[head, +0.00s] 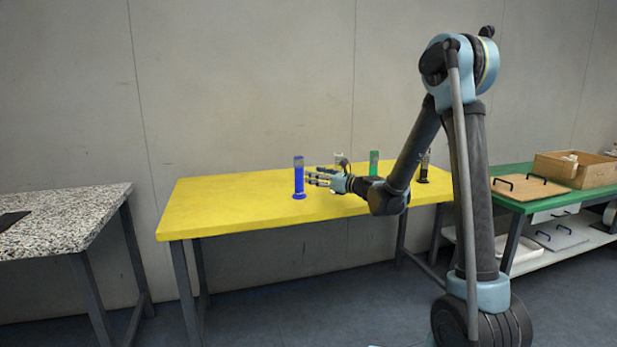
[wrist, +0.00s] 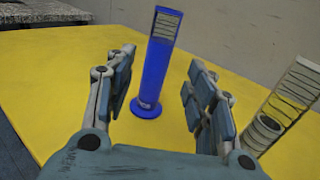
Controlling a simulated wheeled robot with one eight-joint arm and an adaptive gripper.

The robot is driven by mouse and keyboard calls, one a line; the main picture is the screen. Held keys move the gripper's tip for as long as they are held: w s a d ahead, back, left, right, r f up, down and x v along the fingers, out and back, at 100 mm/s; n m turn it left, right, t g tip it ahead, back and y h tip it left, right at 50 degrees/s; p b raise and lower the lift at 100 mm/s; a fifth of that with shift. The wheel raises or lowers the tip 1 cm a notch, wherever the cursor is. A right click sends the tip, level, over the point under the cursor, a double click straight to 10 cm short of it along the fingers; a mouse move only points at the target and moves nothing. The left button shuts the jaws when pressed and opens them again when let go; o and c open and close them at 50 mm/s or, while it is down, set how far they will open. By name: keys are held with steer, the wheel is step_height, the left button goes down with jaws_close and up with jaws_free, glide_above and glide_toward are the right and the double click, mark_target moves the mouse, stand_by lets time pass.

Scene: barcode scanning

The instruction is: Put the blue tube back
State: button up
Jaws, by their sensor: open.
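The blue tube (head: 299,177) stands upright on its round base on the yellow table (head: 230,205). In the wrist view the blue tube (wrist: 155,65) stands ahead of my gripper, between the lines of its two fingers, with a lined label near its top. My gripper (head: 322,178) is open and empty, just right of the blue tube in the head view. In the wrist view my open gripper (wrist: 160,95) has its fingers apart on either side, and I see no contact with the tube.
A clear tube (wrist: 285,105) stands close to the right of my gripper. A green tube (head: 374,163) and a dark tube (head: 424,166) stand farther right. A speckled table (head: 75,215) is at left; a green table (head: 510,200) with a wooden crate (head: 590,171) is at right. The yellow table's left part is clear.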

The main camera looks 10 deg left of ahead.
steer(key=s+d+f+n+g+h, duration=0.1)
steer(key=s+d+f+n+h, duration=0.4)
steer(key=s+d, duration=0.7)
steer(key=s+d+f+n+g+h, duration=0.2)
steer(key=s+d+f+n+h, duration=0.2)
steer(key=s+d+n, duration=0.6)
steer(key=s+d+f+n+g+h, duration=0.2)
steer(key=s+d+f+n+h, duration=0.3)
steer(key=s+d, duration=1.1)
steer(key=d+n+h, duration=0.2)
steer(key=d+n, duration=0.1)
steer(key=d, duration=0.3)
steer(key=shift+s+d+f, duration=0.2)
steer(key=shift+f, duration=0.1)
steer(key=shift+w+f+g, duration=0.2)
steer(key=shift+w+g, duration=0.1)
steer(key=shift+w, duration=0.15)
